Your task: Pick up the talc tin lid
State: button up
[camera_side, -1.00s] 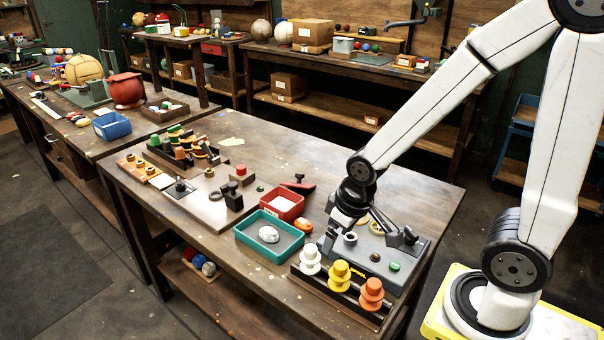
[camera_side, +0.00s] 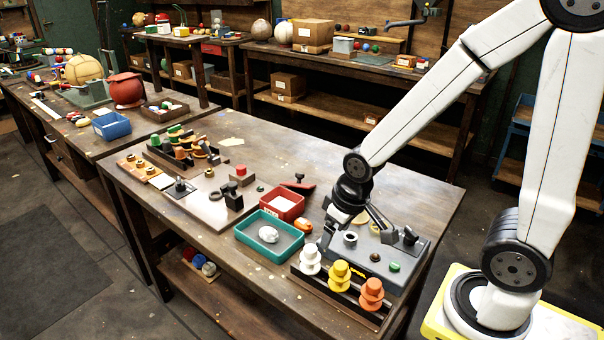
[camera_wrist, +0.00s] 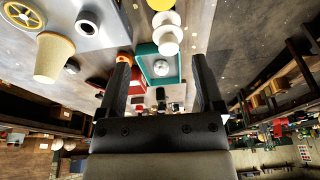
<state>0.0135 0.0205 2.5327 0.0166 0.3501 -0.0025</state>
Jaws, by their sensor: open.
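My gripper (camera_side: 352,226) hangs low over the left part of a grey fixture (camera_side: 368,262), its jaws apart and empty. In the wrist view, the gap between its fingertips (camera_wrist: 160,60) frames a teal tray (camera_wrist: 147,48) with a white ball (camera_wrist: 161,68) in it. A tan, tapered round piece (camera_wrist: 55,58) and a yellow spoked wheel (camera_wrist: 22,14) are left of the fingers. A red box (camera_side: 290,213) with white contents stands behind the teal tray (camera_side: 243,238). I cannot tell for sure which piece is the talc tin lid.
White (camera_side: 311,258), yellow (camera_side: 340,274) and orange (camera_side: 371,292) spool-like pieces stand in a rack at the front edge. A small orange item (camera_side: 303,225) lies between the red box and my gripper. A board with small parts fills the left side. The right rear tabletop is clear.

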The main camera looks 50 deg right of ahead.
jog(key=w+d+m, duration=0.3)
jog(key=w+d, duration=0.1)
jog(key=w, duration=0.4)
jog(key=m+t, duration=0.3)
jog(key=m, duration=0.4)
send_near(299, 179)
jog(key=shift+w+d+h, duration=0.1)
jog(key=shift+d+h, duration=0.15)
jog(key=shift+h, duration=0.15)
jog(key=shift+x, duration=1.35)
jog(key=shift+w, duration=0.1)
jog(key=shift+x, duration=2.5)
jog(key=shift+w+r, duration=0.1)
jog(key=shift+w, duration=0.05)
grip_shut()
